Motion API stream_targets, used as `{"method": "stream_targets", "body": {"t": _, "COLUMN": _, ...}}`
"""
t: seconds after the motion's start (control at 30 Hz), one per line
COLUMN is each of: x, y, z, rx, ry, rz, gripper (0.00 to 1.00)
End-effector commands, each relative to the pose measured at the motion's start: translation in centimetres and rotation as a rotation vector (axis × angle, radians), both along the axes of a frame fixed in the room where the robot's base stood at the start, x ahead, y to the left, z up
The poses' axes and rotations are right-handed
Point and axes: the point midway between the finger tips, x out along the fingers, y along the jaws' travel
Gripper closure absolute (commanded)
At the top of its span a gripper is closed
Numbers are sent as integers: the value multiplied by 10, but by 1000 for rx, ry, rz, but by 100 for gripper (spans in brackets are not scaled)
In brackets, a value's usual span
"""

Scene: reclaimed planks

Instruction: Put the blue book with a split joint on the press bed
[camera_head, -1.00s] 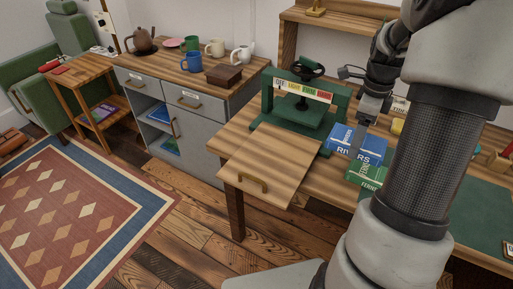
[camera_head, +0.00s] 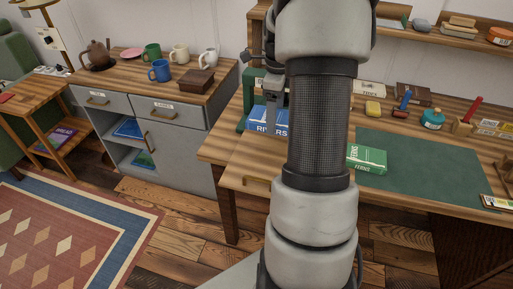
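The blue book (camera_head: 264,119), with "RIVERS" in white on its spine, is at the green press (camera_head: 245,103), on the wooden desk's left part. My gripper (camera_head: 276,108) is right above the book and appears shut on it; its fingertips are partly hidden. My arm covers the book's right end and most of the press, including its bed. I cannot tell whether the book touches the bed or hangs just above it. The split joint cannot be made out.
Bottles, small boxes and tools stand along the desk's back. A grey cabinet (camera_head: 180,135) with mugs and a teapot (camera_head: 97,54) stands left. A shelf (camera_head: 450,35) runs above the desk.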

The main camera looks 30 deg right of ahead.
Motion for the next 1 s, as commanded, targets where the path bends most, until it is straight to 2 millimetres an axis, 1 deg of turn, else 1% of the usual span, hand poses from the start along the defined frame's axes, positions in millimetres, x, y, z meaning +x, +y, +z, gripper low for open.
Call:
{"method": "stream_targets", "body": {"t": 0.07, "x": 0, "y": -1, "z": -2, "rx": 0, "ry": 0, "rz": -3, "gripper": 55}}
{"method": "stream_targets", "body": {"t": 0.13, "x": 0, "y": -1, "z": -11, "rx": 2, "ry": 3, "rz": -5, "gripper": 55}}
{"method": "stream_targets", "body": {"t": 0.33, "x": 0, "y": -1, "z": -49, "rx": 2, "ry": 3, "rz": -5, "gripper": 55}}
{"method": "stream_targets", "body": {"t": 0.4, "x": 0, "y": 0, "z": -57, "rx": 2, "ry": 1, "rz": -5, "gripper": 55}}
{"method": "stream_targets", "body": {"t": 0.57, "x": 0, "y": -1, "z": -68, "rx": 0, "ry": 1, "rz": -3, "gripper": 55}}
{"method": "stream_targets", "body": {"t": 0.77, "x": 0, "y": 0, "z": -96, "rx": 2, "ry": 2, "rz": -5, "gripper": 55}}
{"method": "stream_targets", "body": {"t": 0.83, "x": 0, "y": -1, "z": -100, "rx": 0, "ry": 0, "rz": -4, "gripper": 55}}
{"method": "stream_targets", "body": {"t": 1.0, "x": 1, "y": -1, "z": -99, "rx": -1, "ry": -1, "rz": -3, "gripper": 55}}
